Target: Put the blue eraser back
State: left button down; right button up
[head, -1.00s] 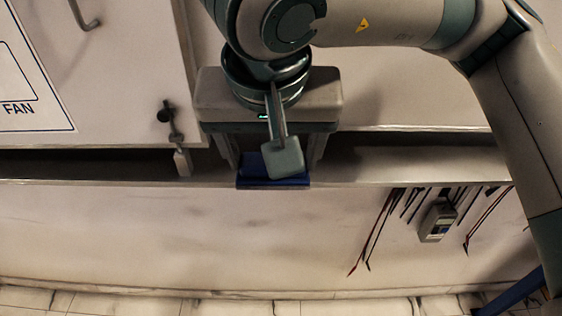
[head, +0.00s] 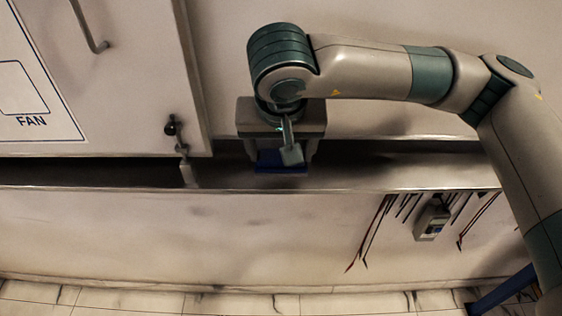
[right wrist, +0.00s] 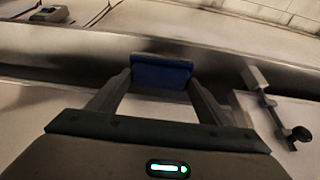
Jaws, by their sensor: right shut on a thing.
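The blue eraser (head: 268,161) is between the fingers of my right gripper (head: 283,160), over the long ledge (head: 400,180) below the white panel. My right gripper is shut on it. In the right wrist view the eraser (right wrist: 161,72) spans the gap between the two fingertips (right wrist: 160,78), with the dark channel of the ledge behind it. I cannot tell whether the eraser touches the ledge. My camera bracket hides part of it in the head view. My left gripper is not in view.
A cabinet door marked FAN (head: 75,75) with a handle (head: 90,28) stands at left. A meter (head: 432,221) and several leads hang below the ledge at right. The ledge right of my gripper looks clear.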

aim_at(281, 161)
jog(key=shift+f+p, duration=0.35)
jog(key=shift+p, duration=0.05)
notch_tip(281, 161, down, 3)
jog(key=shift+r+p, duration=0.2)
jog(key=shift+p, duration=0.6)
jog(key=shift+f, duration=0.35)
jog(key=shift+f, duration=0.15)
jog(key=o, duration=0.9)
jog(key=shift+o, duration=0.2)
